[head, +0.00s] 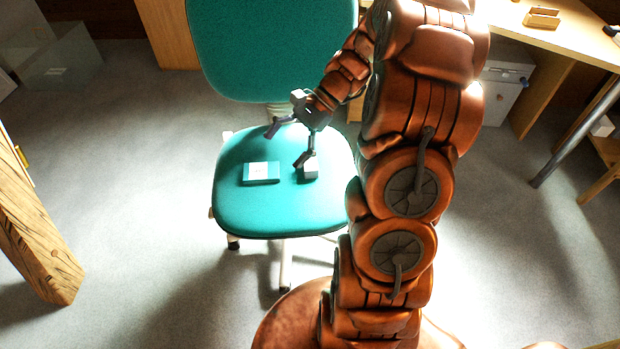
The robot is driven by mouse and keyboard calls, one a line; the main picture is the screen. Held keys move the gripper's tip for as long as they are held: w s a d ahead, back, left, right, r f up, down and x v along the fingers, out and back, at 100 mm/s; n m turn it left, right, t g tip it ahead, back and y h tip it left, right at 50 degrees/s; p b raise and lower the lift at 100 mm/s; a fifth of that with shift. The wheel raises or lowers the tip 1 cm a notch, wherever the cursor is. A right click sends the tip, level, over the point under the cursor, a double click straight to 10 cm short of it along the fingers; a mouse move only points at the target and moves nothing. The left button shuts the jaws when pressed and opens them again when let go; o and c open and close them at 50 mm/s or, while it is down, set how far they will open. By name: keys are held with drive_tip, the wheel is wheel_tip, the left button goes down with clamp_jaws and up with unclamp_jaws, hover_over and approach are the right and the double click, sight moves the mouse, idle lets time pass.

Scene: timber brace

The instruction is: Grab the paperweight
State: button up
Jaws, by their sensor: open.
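A small grey block (311,172), which looks like the paperweight, sits on the teal seat of the office chair (290,215). My gripper (286,147) reaches over the back part of the seat from the upper right. Its two fingers are spread wide with nothing between them. One fingertip appears close to the block's upper left edge; I cannot tell whether it touches.
A flat teal box (261,173) with a pale label lies on the seat, left of the block. The chair's backrest (270,50) rises behind my gripper. A timber post (35,235) stands at left, a desk (570,35) at upper right.

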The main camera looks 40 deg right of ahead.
drive_tip(key=w+d+f+m+t+y+b, duration=0.1)
drive_tip(key=w+d+f+m+t+b, duration=0.3)
drive_tip(key=d+f, duration=0.5)
drive_tip(key=m+t+b, duration=0.2)
drive_tip(key=m+b, duration=0.2)
drive_tip(key=b, duration=0.1)
approach(306, 167)
drive_tip(key=shift+y, duration=0.3)
drive_tip(key=f, duration=0.1)
drive_tip(key=w+f, duration=0.2)
drive_tip(key=shift+w+a+f, duration=0.2)
drive_tip(key=shift+a+f, duration=0.1)
drive_tip(key=shift+m, duration=0.3)
drive_tip(key=shift+b+x, duration=1.4)
drive_tip(key=shift+x, duration=2.35)
drive_tip(key=shift+a+r, duration=0.15)
drive_tip(key=shift+r, duration=0.05)
drive_tip(key=c, duration=1.5)
